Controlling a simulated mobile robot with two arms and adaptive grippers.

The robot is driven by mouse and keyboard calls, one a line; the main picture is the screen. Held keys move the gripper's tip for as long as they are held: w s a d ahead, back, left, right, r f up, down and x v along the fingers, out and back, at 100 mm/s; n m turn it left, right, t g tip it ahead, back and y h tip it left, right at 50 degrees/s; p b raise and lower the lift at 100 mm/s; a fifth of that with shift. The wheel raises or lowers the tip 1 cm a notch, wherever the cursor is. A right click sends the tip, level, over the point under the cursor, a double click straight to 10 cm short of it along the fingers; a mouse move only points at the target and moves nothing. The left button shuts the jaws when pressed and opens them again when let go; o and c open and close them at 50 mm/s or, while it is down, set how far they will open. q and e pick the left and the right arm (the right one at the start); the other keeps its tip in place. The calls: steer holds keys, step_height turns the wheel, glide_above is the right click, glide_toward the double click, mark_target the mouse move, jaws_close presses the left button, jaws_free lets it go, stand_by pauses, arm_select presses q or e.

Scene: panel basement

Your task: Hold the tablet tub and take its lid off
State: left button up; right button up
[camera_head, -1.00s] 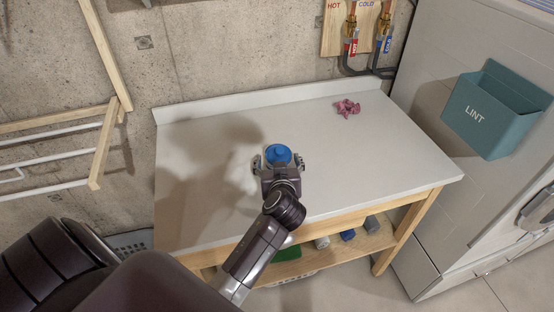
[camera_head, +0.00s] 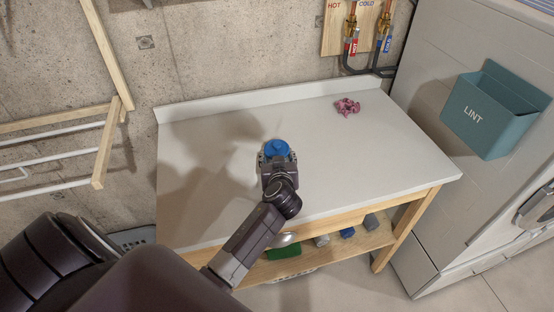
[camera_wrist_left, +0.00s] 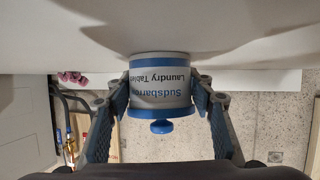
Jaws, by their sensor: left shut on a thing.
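The tablet tub (camera_wrist_left: 160,83) is white with blue bands and lettering that reads "Laundry Tablets", upside down in the left wrist view. Its blue lid (camera_wrist_left: 162,115) with a round knob is on it. In the head view the blue lid (camera_head: 277,149) shows on top, and the tub stands on the pale worktop, its body mostly hidden by my gripper. My left gripper (camera_head: 277,158) reaches in from the front, its fingers on both sides of the tub; in the left wrist view the gripper (camera_wrist_left: 160,100) is shut on the tub's body. My right gripper is not in view.
The worktop (camera_head: 360,160) is clear around the tub, apart from a crumpled pink cloth (camera_head: 347,106) at the back right. A teal lint bin (camera_head: 490,112) hangs on the white appliance at right. A wooden rack (camera_head: 104,140) is at left.

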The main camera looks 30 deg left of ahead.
arm_select(q)
steer(key=c, duration=0.3)
step_height(320, 180, up, 20)
steer(key=b, duration=0.1)
stand_by(0.3)
steer(key=o, duration=0.7)
steer(key=c, duration=1.1)
